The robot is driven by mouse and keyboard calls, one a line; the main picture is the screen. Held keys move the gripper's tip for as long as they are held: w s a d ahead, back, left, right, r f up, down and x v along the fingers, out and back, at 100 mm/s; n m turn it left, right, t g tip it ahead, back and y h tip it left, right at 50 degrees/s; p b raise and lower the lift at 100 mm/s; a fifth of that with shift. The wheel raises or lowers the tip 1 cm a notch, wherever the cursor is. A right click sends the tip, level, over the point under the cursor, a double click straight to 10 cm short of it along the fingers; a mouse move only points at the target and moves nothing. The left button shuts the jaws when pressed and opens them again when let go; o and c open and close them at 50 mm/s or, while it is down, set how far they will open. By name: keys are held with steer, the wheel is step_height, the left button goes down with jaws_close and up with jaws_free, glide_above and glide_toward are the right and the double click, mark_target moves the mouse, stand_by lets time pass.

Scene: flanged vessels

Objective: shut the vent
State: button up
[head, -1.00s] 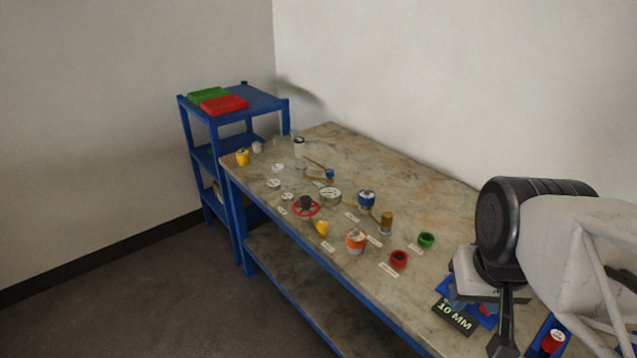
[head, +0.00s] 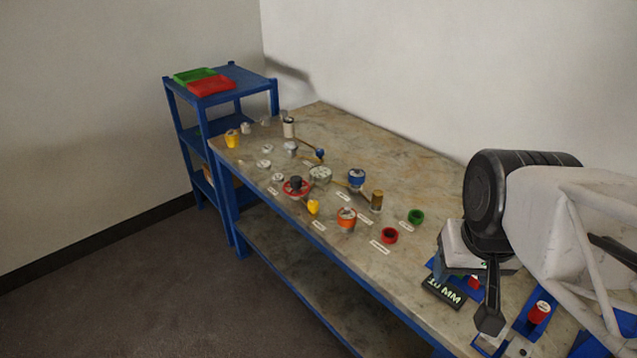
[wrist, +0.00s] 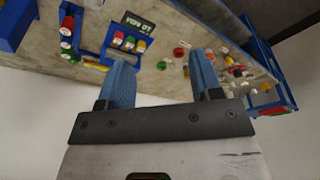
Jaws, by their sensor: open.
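Several flanged fittings stand on the stone-topped bench (head: 400,185) in the head view. They include a red handwheel with a black hub (head: 296,187), a blue-topped vessel (head: 356,179), an orange-banded vessel (head: 346,219) and a yellow knob (head: 313,207). Small white labels lie by them, too small to read, so I cannot tell which part is the vent. My gripper (wrist: 160,58) shows two blue fingers spread apart with nothing between them in the wrist view. It is at the right end of the bench, well away from the handwheel. In the head view my arm hides part of the bench there.
A red ring (head: 390,235) and a green ring (head: 415,216) lie nearer my arm. A blue shelf (head: 232,82) with green and red trays stands beyond the bench's far end.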

steer(key=w+a+m+y, duration=0.1)
steer(key=w+a+m, duration=0.3)
steer(key=w, duration=0.8)
steer(key=m+g+y, duration=0.3)
steer(key=m+y, duration=0.1)
steer(key=m, duration=1)
glide_above(314, 203)
steer(key=d, duration=0.3)
step_height(314, 203, down, 21)
steer(key=shift+f, duration=0.15)
steer(key=shift+f+h, duration=0.1)
steer(key=shift+h, duration=0.2)
steer(key=shift+x, duration=3.8)
steer(key=shift+w, duration=0.15)
